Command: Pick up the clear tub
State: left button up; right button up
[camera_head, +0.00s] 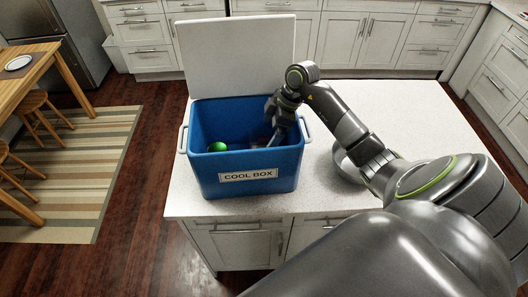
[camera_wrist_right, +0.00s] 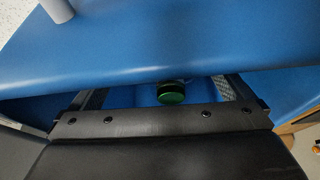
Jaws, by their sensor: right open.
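My right gripper (camera_head: 276,137) reaches down into the blue cool box (camera_head: 250,160), near its right side. In the right wrist view its fingers (camera_wrist_right: 160,90) are apart. A dark green round lid or cap (camera_wrist_right: 172,94) shows between them, with a small pale or clear part above it. It may belong to the clear tub, but the blue wall and the gripper hide most of it, so I cannot tell. I see no contact with the fingers. In the head view no clear tub can be made out. My left gripper is not in view.
The box's white lid (camera_head: 240,55) stands open at the back. A bright green round thing (camera_head: 217,147) lies in the box's left part. White handles stick out at the box's sides.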

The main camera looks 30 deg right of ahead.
aim_at(264, 140)
jog(key=shift+a+f+p, duration=0.2)
jog(key=shift+f+p, duration=0.05)
jog(key=shift+p, duration=0.1)
jog(key=p+x, duration=0.2)
jog(key=x, duration=0.2)
jog(key=shift+a+f, duration=0.1)
jog(key=shift+f, duration=0.15)
jog(key=c, duration=1.6)
jog(key=shift+w, duration=0.1)
jog(key=shift+c, duration=0.6)
jog(key=shift+r, duration=0.1)
